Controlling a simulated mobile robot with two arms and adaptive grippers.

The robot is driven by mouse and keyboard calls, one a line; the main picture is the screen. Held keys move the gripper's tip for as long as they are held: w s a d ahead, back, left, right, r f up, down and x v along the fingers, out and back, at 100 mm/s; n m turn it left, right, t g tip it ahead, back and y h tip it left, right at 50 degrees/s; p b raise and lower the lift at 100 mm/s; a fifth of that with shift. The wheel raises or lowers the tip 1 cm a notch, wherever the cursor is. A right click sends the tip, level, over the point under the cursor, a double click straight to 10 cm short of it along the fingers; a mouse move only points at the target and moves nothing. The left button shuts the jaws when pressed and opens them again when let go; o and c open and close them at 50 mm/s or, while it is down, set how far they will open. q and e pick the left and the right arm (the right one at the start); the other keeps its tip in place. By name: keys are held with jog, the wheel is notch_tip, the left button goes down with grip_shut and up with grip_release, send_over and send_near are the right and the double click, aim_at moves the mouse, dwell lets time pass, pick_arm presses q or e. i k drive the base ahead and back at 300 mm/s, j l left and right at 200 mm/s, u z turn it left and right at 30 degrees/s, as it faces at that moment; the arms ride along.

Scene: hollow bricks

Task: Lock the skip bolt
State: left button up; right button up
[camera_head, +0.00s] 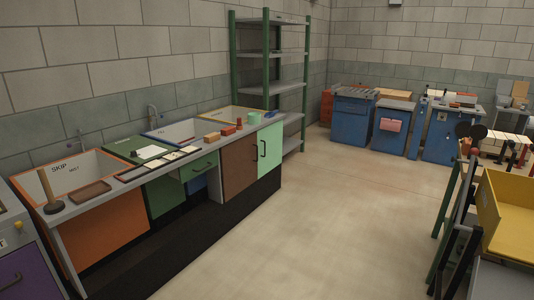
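The skip (80,204) is at the far left end of the long counter. It looks like an open, pale-lined basin with an orange rim, and the word SKIP is on its inner wall. A smaller dark marking beside that word is too small to read for certain. I cannot make out a bolt or tell its state. A brown upright post on a round foot (48,190) stands at the skip's left front corner. A brown tray (90,192) lies in front of the skip. Neither of my grippers is in view.
Coloured cabinets, including a mint-green door (270,152), line the counter front. A green-framed shelf (271,54) stands beyond. Blue workbenches (352,118) are at the back. A yellow box (510,218) is at the right. The floor (300,220) between is clear.

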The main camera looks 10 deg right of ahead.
aim_at(453, 159)
jog(key=i+z, duration=0.2)
jog(key=z, duration=0.2)
jog(key=i+j+z, duration=0.15)
jog(key=z, duration=0.2)
jog(key=i+j+z, duration=0.2)
jog(key=z, duration=0.2)
jog(key=i+j+z, duration=0.2)
jog(key=z, duration=0.15)
